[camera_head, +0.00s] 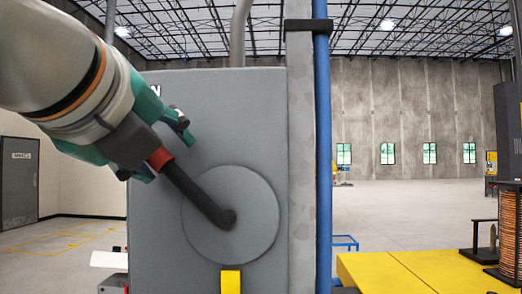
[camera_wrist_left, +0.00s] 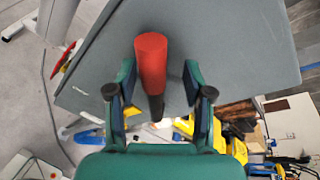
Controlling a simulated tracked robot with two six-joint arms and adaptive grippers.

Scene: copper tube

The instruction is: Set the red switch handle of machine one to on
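The switch handle is a black lever (camera_head: 195,190) with a red end (camera_head: 160,158). It runs from the middle of a round grey disc (camera_head: 245,205) on the grey machine box up and to the left. My left gripper (camera_head: 165,153) is at the red end, with its teal fingers on either side. In the left wrist view the red handle (camera_wrist_left: 151,62) lies between the open fingers (camera_wrist_left: 159,82). The left finger is close to it and a gap shows on the right. The "ON" label is partly hidden by my left arm. My right gripper is not in view.
A grey post with a blue pipe (camera_head: 322,150) stands right of the box. A yellow tab (camera_head: 231,280) is below the disc. A yellow table (camera_head: 420,272) and a copper coil (camera_head: 508,230) are at the right. Open floor lies behind.

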